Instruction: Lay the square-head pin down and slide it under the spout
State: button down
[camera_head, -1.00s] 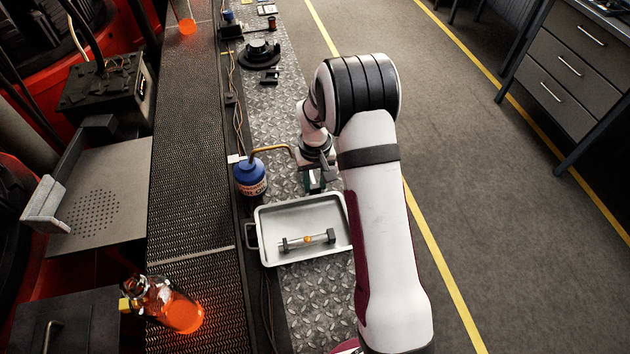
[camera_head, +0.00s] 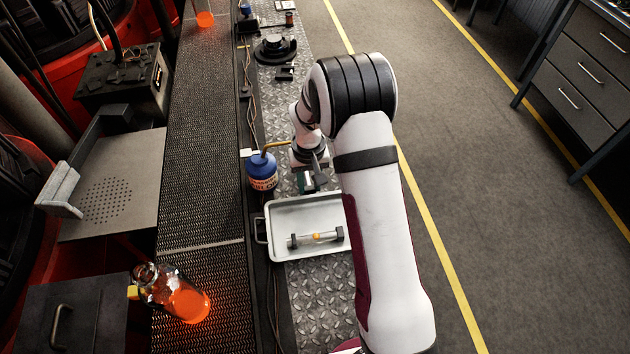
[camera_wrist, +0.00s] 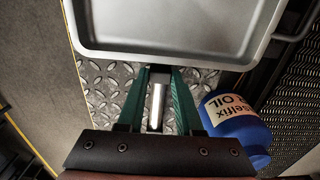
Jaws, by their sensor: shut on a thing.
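My gripper (camera_wrist: 158,82) has green fingers and is shut on the square-head pin (camera_wrist: 156,106) in the wrist view. The pin's bright metal shaft runs along between the fingers, with a dark block at its far end by the fingertips. In the head view my gripper (camera_head: 312,180) is just beyond the tray's far edge, to the right of the blue oil can (camera_head: 261,172); the pin cannot be made out there. The can also shows in the wrist view (camera_wrist: 234,128), right of the fingers.
A pale metal tray (camera_head: 283,207) stands nearest to my gripper; it holds a clear tube (camera_head: 316,238) with dark ends and an amber middle. Diamond-plate bench (camera_head: 318,290) is bare before the tray. A mesh conveyor (camera_head: 205,150) with a glowing bottle (camera_head: 180,300) runs left.

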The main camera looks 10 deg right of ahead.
jog(key=c, duration=0.5)
grip_release()
notch_tip(320, 180, up, 16)
dwell(0.3)
jog(key=s+r+m, duration=0.2)
jog(key=s+r, duration=0.4)
jog(key=s, duration=0.7)
jog(key=s+a+f+m+y, duration=0.1)
jog(key=s+m, duration=0.2)
jog(key=s, duration=1.4)
jog(key=shift+s+a+f+m+y, duration=0.2)
jog(key=shift+a+m+y, duration=0.1)
jog(key=shift+y, duration=0.1)
